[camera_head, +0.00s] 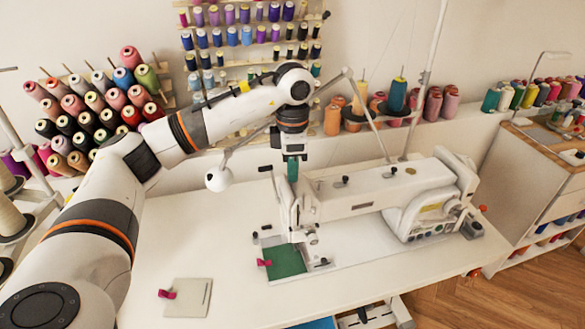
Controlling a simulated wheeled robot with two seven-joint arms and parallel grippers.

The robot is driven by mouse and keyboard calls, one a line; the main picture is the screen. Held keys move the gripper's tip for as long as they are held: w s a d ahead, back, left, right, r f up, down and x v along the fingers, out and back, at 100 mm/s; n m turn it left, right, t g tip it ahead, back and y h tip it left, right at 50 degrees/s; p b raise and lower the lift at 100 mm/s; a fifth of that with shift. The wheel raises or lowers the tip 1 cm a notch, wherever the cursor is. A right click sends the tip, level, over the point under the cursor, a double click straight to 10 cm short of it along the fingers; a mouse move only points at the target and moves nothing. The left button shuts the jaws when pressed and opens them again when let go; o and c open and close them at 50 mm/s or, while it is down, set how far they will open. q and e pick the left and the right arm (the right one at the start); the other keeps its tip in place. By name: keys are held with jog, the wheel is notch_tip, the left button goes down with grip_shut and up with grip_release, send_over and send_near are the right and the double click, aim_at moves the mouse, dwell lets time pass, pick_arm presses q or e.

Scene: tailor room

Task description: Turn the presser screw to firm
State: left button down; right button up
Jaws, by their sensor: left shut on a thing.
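The white sewing machine (365,190) stands on the white table, its head end at the left. My left arm reaches in from the left and its gripper (292,160) points down over the top of the machine's head end. The gripper is shut on the presser screw (292,172), a small green upright piece at the top of the head. The fingers cover part of the screw, and any mark of its setting is too small to read. My right gripper is out of view.
A green cloth piece (284,261) lies by the needle area with a magenta clip (264,263) at its left edge. A pale square (187,298) with another magenta clip (167,294) lies at the front left. Thread racks line the wall behind. The left tabletop is mostly clear.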

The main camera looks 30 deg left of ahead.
pick_arm(q)
jog(key=shift+r+m, duration=0.1)
jog(key=shift+m, duration=0.5)
jog(key=c, duration=1.3)
grip_release()
jog(key=shift+r, duration=0.35)
notch_tip(320, 180, up, 11)
jog(key=shift+r+p, duration=0.1)
jog(key=shift+p, duration=0.2)
